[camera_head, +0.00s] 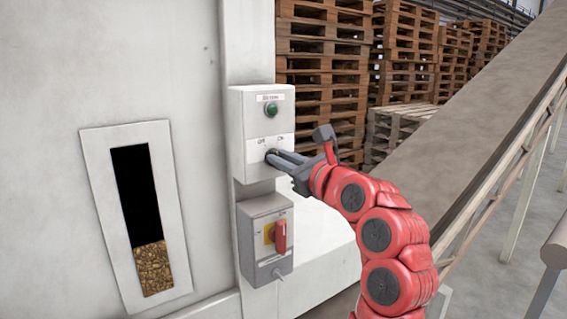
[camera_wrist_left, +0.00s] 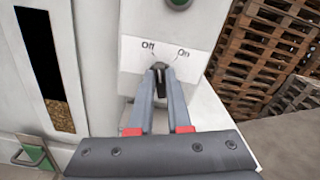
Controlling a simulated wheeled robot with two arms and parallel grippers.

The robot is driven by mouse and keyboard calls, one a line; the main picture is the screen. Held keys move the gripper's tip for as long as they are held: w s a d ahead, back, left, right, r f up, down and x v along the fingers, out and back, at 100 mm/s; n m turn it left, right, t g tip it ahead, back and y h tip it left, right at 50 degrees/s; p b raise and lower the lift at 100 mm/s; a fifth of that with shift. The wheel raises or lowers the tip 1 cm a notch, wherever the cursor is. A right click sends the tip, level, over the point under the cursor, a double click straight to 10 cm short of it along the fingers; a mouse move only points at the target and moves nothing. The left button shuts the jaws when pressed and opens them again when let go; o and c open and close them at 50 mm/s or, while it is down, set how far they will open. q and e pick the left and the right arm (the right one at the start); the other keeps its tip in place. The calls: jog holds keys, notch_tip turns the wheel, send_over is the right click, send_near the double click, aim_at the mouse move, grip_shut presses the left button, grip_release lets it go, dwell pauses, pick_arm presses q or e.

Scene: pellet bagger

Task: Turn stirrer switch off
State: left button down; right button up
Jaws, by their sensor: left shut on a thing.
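The stirrer switch is a small black knob (camera_wrist_left: 159,78) on a white control box (camera_head: 237,140), below a label marked Off on the left and On on the right. In the wrist view my left gripper (camera_wrist_left: 160,76) has its two grey fingers shut on the knob. In the head view the left gripper (camera_head: 274,155) reaches the front of the box and its fingertips hide most of the knob. The exact angle of the knob is hard to tell. My right gripper is not in view.
A green lamp or button (camera_head: 271,109) sits above the knob. A grey box with a red handle (camera_head: 280,236) is just below. A sight window (camera_head: 96,181) with pellets is at left. Stacked pallets (camera_head: 318,70) and a sloping conveyor (camera_head: 470,130) stand behind and right.

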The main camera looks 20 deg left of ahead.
pick_arm(q)
jog(key=shift+n, duration=1.2)
jog(key=shift+s, duration=0.1)
jog(key=c, duration=0.9)
grip_release()
jog(key=shift+o, duration=0.2)
jog(key=shift+f+b, duration=0.1)
jog(key=shift+b, duration=0.2)
jog(key=b+v, duration=0.6)
jog(key=v, duration=1.1)
jog(key=shift+s+d, duration=0.1)
